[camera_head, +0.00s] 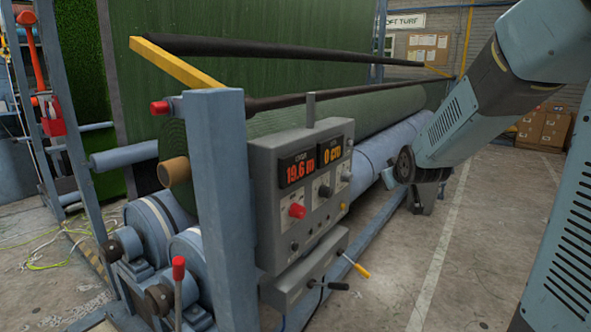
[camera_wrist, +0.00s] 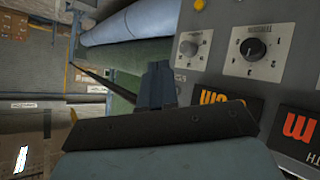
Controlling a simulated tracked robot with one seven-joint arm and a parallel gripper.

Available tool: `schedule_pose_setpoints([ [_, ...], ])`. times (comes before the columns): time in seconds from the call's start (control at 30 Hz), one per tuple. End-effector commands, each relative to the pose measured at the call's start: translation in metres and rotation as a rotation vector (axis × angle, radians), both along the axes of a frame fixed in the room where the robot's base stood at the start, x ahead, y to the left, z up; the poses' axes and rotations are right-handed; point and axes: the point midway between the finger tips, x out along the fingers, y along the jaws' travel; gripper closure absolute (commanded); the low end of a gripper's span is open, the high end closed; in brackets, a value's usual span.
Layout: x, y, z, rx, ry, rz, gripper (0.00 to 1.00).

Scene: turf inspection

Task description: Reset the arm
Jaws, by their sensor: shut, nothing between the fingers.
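My arm (camera_head: 475,115) comes in from the upper right of the head view and bends down to the right of the control box. Its wrist end is in front of the long blue roller, apart from the box in the picture. In the wrist view my gripper (camera_wrist: 157,84) shows as narrow blue-grey fingers beyond a dark bracket, shut and holding nothing. The grey control box (camera_head: 265,190) has a red display reading 19.6 m and an orange one reading 0 cm. In the wrist view the box (camera_wrist: 222,70) fills the right side, turned, with a black knob (camera_wrist: 253,49).
A green turf roll (camera_head: 350,118) lies above the blue roller (camera_head: 375,150). A blue post (camera_head: 222,170) stands left of the box. A red-topped lever (camera_head: 179,270) and yellow-handled lever (camera_head: 357,266) stick out low. Concrete floor (camera_head: 480,260) is clear at right; cardboard boxes (camera_head: 545,125) stand behind.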

Motion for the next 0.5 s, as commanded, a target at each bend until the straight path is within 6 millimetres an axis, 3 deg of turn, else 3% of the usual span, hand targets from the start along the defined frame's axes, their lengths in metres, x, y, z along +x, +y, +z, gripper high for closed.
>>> schedule_pose_setpoints([
  [0.2, -0.062, 0.004, 0.025, 0.076, 0.108, -0.055, 1.0],
  [0.5, -0.155, 0.011, 0.043, 0.17, 0.268, -0.133, 1.0],
])
